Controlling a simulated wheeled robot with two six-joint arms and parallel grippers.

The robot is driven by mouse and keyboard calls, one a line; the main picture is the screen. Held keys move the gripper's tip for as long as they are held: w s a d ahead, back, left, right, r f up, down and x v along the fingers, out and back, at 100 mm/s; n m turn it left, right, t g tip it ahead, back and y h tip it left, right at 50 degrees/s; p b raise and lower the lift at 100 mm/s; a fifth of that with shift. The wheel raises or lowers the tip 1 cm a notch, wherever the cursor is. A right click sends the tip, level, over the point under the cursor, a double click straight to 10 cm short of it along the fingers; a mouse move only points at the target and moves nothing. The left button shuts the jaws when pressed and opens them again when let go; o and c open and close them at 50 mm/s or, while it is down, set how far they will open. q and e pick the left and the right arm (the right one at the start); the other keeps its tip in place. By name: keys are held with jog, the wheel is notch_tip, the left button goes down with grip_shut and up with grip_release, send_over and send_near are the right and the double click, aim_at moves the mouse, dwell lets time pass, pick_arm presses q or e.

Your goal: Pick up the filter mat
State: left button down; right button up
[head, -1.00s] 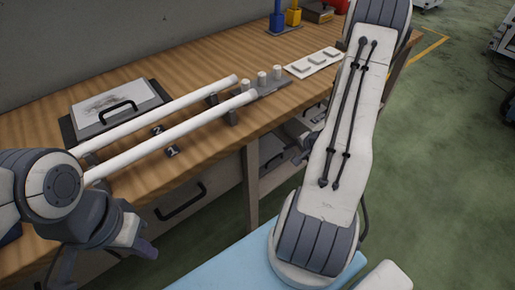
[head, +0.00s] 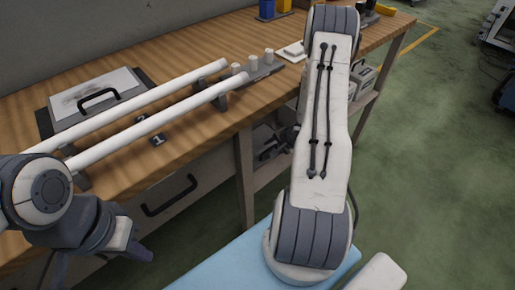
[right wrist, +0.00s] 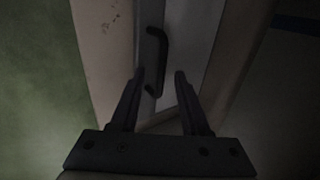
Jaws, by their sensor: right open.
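A pale sheet with a grey smudge (head: 70,101) lies on a dark plate with a black handle at the bench's left; it may be the filter mat, but I cannot tell for sure. My left gripper (head: 138,251) is low at the left, in front of the bench; its jaw gap is not clear. My right gripper (head: 270,152) is partly hidden behind my right arm, by the opening under the bench. In the right wrist view my right gripper (right wrist: 160,75) is open and empty, its fingers pointing towards a black handle (right wrist: 156,60) on a pale panel.
Two white rails (head: 160,120) run along the wooden bench (head: 200,160), with white pegs (head: 252,62) at their far end. A drawer with a black handle (head: 170,195) is in the bench front.

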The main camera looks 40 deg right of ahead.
jog(key=shift+r, duration=0.1)
grip_shut()
dwell(1.2)
